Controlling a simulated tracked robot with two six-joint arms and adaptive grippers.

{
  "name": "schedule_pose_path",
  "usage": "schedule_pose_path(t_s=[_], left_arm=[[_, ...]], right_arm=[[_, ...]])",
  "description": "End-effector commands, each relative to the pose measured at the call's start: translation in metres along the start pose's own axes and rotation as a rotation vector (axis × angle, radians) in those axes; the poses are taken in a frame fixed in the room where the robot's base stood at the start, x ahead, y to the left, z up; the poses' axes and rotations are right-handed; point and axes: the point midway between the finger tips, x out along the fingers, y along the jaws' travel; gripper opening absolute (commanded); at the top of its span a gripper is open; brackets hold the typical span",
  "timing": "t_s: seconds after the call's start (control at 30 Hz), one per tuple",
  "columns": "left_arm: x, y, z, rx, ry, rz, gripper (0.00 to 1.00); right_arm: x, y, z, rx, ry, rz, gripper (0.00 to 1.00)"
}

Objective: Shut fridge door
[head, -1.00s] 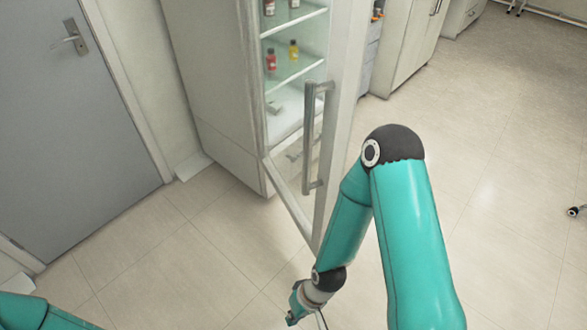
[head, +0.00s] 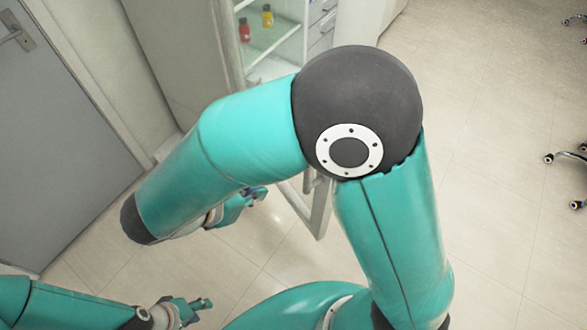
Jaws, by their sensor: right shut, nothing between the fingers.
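The fridge (head: 180,60) stands at the upper left, with its shelves showing inside. Its door (head: 320,215) is open and mostly hidden behind my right arm; the lower corner of its pale frame shows below the arm's elbow. My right gripper (head: 252,197) is shut and empty, pointing right, to the left of the visible door corner in the picture. Whether it touches the door I cannot tell. My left gripper (head: 200,306) is low in the picture, away from the door, and its fingers are too small to judge.
A red bottle (head: 244,30) and a yellow bottle (head: 267,16) stand on a fridge shelf. A grey room door (head: 50,140) is at the left. Drawers (head: 318,30) stand beyond the fridge. Chair legs (head: 565,157) show at the right edge.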

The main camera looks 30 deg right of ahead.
Motion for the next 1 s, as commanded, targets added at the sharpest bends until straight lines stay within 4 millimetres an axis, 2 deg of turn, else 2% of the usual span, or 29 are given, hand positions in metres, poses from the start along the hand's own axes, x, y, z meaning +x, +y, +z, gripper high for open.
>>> schedule_pose_path(t_s=[0.5, 0.7, 1.0], left_arm=[[-0.007, 0.003, 0.0, 0.0, 0.0, 0.0, 0.4], [-0.017, 0.006, 0.0, 0.0, 0.0, 0.0, 0.4], [-0.019, 0.007, 0.0, 0.0, 0.0, 0.0, 0.4]], right_arm=[[0.101, -0.01, 0.004, 0.017, 0.003, -0.031, 0.0], [0.119, -0.01, 0.026, 0.021, 0.005, -0.029, 0.0], [0.128, -0.01, 0.032, 0.021, 0.006, -0.026, 0.0]])
